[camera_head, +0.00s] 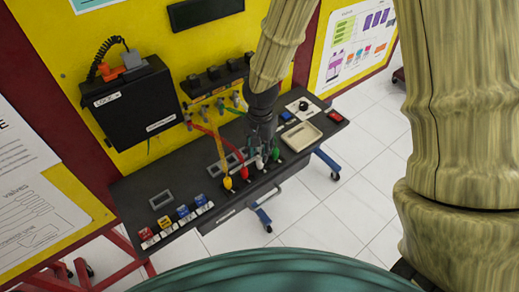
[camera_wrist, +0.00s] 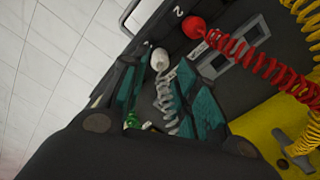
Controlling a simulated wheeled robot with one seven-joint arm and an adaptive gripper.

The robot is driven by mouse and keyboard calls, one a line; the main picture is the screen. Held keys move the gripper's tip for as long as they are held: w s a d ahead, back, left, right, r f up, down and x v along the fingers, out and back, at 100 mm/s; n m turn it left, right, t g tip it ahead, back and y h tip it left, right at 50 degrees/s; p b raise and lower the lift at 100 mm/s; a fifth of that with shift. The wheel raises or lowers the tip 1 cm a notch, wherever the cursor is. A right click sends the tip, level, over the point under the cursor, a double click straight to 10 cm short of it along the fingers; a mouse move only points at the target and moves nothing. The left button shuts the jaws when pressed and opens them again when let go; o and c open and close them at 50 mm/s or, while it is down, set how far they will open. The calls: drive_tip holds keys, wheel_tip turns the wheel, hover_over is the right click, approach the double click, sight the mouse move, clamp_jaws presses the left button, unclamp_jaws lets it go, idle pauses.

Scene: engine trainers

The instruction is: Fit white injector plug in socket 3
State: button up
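The white injector plug (camera_wrist: 160,60) has a round white head and a coiled white cable (camera_wrist: 165,100). In the wrist view it shows between the tips of my gripper (camera_wrist: 160,68), whose teal-padded fingers are apart with the cable running between them. I see no clear contact on the plug. In the head view the white plug (camera_head: 259,163) is at the front edge of the dark bench, just below my gripper (camera_head: 262,145). Whether it is seated in a socket is hidden. Socket 3 itself cannot be made out.
A red plug (camera_wrist: 194,27) is beside a "2" label, and a green plug (camera_wrist: 131,122) is on the other side. A yellow plug (camera_head: 228,183) and the green plug (camera_head: 276,154) flank the white one. A beige tray (camera_head: 312,130) and coloured blocks (camera_head: 183,213) are on the bench.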

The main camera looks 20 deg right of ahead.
drive_tip(key=shift+r+p, duration=0.8)
drive_tip(key=shift+r, duration=0.15)
drive_tip(key=shift+o, duration=0.4)
drive_tip(key=o, duration=0.5)
wheel_tip(320, 180, up, 12)
drive_tip(key=shift+f, duration=0.1)
